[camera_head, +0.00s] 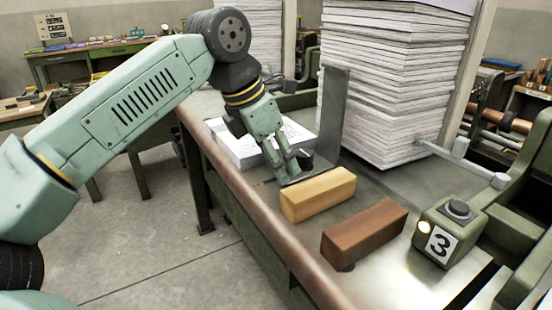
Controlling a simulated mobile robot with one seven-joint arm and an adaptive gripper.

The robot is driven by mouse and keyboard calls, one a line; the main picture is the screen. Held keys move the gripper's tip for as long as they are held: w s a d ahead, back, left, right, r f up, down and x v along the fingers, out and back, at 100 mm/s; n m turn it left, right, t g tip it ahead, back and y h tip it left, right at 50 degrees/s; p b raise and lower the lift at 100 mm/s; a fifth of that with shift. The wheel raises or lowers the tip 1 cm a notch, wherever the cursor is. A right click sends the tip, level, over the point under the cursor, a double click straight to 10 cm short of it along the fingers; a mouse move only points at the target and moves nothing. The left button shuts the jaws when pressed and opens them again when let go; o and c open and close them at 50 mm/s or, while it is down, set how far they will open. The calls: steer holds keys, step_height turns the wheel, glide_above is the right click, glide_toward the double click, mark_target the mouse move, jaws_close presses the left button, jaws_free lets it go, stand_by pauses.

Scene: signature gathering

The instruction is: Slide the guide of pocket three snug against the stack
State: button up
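A tall stack of white paper sheets (385,90) stands on the machine bed at the upper right. An upright grey plate (331,112), which looks like the guide, stands at the stack's left side. I cannot tell whether plate and stack touch. A box marked 3 (446,232), with a dark knob on top and a lit lamp, sits at the right. My gripper (288,168) points down beside the plate's foot, left of the plate and behind the tan block. Its fingertips are small and partly hidden, so its opening and any contact are unclear.
A tan block (318,194) and a brown block (364,233) lie at the front of the bed. A low pile of white sheets (240,150) lies behind my gripper. A grey rod (465,163) reaches toward the stack from the right. Bare bed shows beyond the blocks.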

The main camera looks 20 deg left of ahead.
jaws_close()
stand_by(0.3)
steer(key=shift+w+d, duration=1.3)
steer(key=shift+w, duration=0.3)
steer(key=shift+r, duration=0.1)
steer(key=shift+o, duration=2.3)
jaws_free()
steer(key=shift+a, duration=0.1)
